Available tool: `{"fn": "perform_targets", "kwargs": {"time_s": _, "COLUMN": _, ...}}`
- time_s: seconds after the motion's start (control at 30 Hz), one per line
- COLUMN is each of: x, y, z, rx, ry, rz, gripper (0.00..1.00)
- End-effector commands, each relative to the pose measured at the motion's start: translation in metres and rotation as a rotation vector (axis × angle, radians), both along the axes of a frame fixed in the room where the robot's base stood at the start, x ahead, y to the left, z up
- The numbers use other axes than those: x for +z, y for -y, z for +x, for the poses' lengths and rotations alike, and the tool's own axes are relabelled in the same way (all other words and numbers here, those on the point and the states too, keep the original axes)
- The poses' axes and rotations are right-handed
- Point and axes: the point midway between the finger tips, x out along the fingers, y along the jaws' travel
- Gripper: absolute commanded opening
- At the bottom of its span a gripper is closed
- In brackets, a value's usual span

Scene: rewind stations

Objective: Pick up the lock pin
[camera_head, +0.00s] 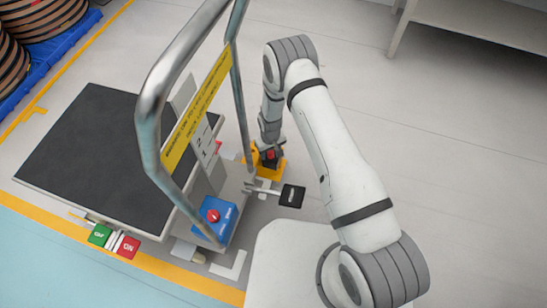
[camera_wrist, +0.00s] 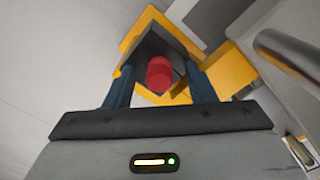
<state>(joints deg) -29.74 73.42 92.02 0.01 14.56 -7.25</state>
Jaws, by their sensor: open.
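The lock pin, seen as a red rounded knob (camera_wrist: 159,74), stands in front of a dark block (camera_wrist: 165,45) on a yellow bracket (camera_wrist: 135,38) in the wrist view. My gripper (camera_wrist: 158,80) is open, with one dark blue finger on each side of the knob. Whether either finger touches it I cannot tell. In the head view the red knob (camera_head: 270,154) shows small beside the yellow bracket (camera_head: 276,171), just below the end of my arm. The fingers are hard to make out there.
A cart with a black deck (camera_head: 85,145) and a steel handle frame (camera_head: 150,110) stands left of my arm. A blue box with a red button (camera_head: 215,217), a black tag (camera_head: 291,196), and green (camera_head: 100,235) and red (camera_head: 128,247) blocks are nearby.

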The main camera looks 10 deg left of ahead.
Motion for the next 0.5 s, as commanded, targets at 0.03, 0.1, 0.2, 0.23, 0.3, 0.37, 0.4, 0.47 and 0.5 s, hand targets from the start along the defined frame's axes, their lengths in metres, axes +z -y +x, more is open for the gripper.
{"fn": "perform_targets", "kwargs": {"time_s": 0.03, "x": 0.0005, "y": -0.0002, "z": 0.0003, "rx": 0.000, "ry": 0.001, "rz": 0.001, "gripper": 0.50}}
{"fn": "perform_targets", "kwargs": {"time_s": 0.1, "x": 0.0011, "y": -0.0003, "z": 0.0002, "rx": 0.000, "ry": 0.001, "rz": 0.001, "gripper": 0.50}}
{"fn": "perform_targets", "kwargs": {"time_s": 0.2, "x": 0.0012, "y": -0.0003, "z": 0.0001, "rx": 0.000, "ry": 0.000, "rz": 0.000, "gripper": 0.46}}
{"fn": "perform_targets", "kwargs": {"time_s": 0.23, "x": 0.0012, "y": -0.0003, "z": 0.0000, "rx": 0.000, "ry": 0.000, "rz": 0.000, "gripper": 0.43}}
{"fn": "perform_targets", "kwargs": {"time_s": 0.3, "x": 0.0012, "y": -0.0004, "z": 0.0000, "rx": 0.000, "ry": 0.000, "rz": 0.000, "gripper": 0.38}}
{"fn": "perform_targets", "kwargs": {"time_s": 0.37, "x": 0.0013, "y": -0.0004, "z": -0.0001, "rx": 0.000, "ry": 0.000, "rz": 0.000, "gripper": 0.33}}
{"fn": "perform_targets", "kwargs": {"time_s": 0.4, "x": 0.0013, "y": -0.0004, "z": -0.0001, "rx": 0.000, "ry": 0.000, "rz": 0.000, "gripper": 0.30}}
{"fn": "perform_targets", "kwargs": {"time_s": 0.47, "x": 0.0013, "y": -0.0004, "z": -0.0001, "rx": 0.000, "ry": 0.000, "rz": 0.000, "gripper": 0.25}}
{"fn": "perform_targets", "kwargs": {"time_s": 0.5, "x": 0.0013, "y": -0.0005, "z": -0.0001, "rx": 0.001, "ry": 0.000, "rz": 0.000, "gripper": 0.21}}
